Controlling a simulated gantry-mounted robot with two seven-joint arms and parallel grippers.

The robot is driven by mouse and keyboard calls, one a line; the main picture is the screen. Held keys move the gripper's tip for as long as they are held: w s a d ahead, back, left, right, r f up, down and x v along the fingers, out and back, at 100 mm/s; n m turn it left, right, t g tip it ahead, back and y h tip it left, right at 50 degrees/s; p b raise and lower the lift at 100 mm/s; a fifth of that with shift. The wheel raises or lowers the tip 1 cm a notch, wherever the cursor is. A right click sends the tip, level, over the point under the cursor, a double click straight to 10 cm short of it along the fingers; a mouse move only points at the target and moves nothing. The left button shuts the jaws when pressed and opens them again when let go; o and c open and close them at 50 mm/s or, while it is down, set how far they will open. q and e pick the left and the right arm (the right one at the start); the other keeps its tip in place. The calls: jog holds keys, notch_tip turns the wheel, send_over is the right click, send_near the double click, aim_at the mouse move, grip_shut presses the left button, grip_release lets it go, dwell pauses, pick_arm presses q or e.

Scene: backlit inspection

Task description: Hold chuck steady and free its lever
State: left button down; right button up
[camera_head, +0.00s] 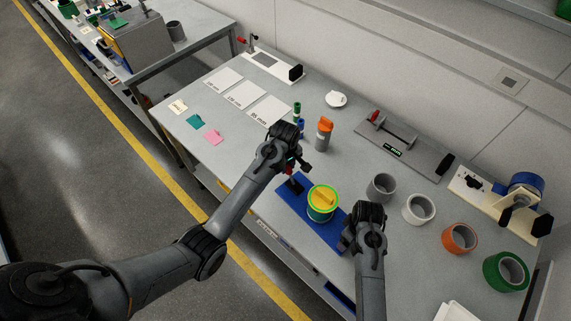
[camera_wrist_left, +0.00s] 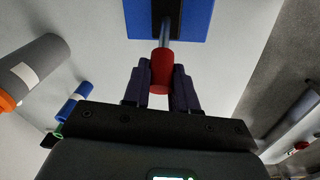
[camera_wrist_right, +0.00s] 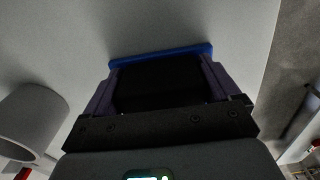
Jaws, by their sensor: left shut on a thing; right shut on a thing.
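The chuck is a blue base plate (camera_head: 297,208) near the table's front edge. On it stands a round part with a yellow top (camera_head: 322,198) and green ring. A black clamp block sits at its left end. My left gripper (camera_wrist_left: 161,80) is shut on the red lever handle (camera_wrist_left: 162,70), whose metal rod runs to the black block; the blue plate also shows in that view (camera_wrist_left: 140,18). My right gripper (camera_wrist_right: 160,80) is shut on a wide black block (camera_wrist_right: 158,88) at the plate's right end. In the head view the right fingers partly hide this block.
An orange-topped grey bottle (camera_head: 324,134) stands behind the chuck. A grey ring (camera_head: 381,187), a white roll (camera_head: 419,208), and orange (camera_head: 460,238) and green (camera_head: 506,272) rolls stand to the right. A grey fixture (camera_head: 402,145) lies behind. White sheets lie at the left.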

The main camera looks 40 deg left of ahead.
pick_arm(q)
jog(key=d+y, duration=0.1)
jog(key=d+r+y, duration=0.1)
jog(key=y, duration=0.1)
jog(key=shift+s+d+t, duration=0.15)
jog(key=shift+d+t, duration=0.1)
jog(key=shift+t, duration=0.05)
jog(key=shift+s+d+y, duration=0.2)
jog(key=shift+d+y, duration=0.75)
jog(key=shift+y, duration=0.05)
jog(key=shift+t, duration=0.3)
jog(key=c, duration=0.9)
grip_release()
jog(key=v, duration=1.2)
jog(key=shift+d, duration=0.1)
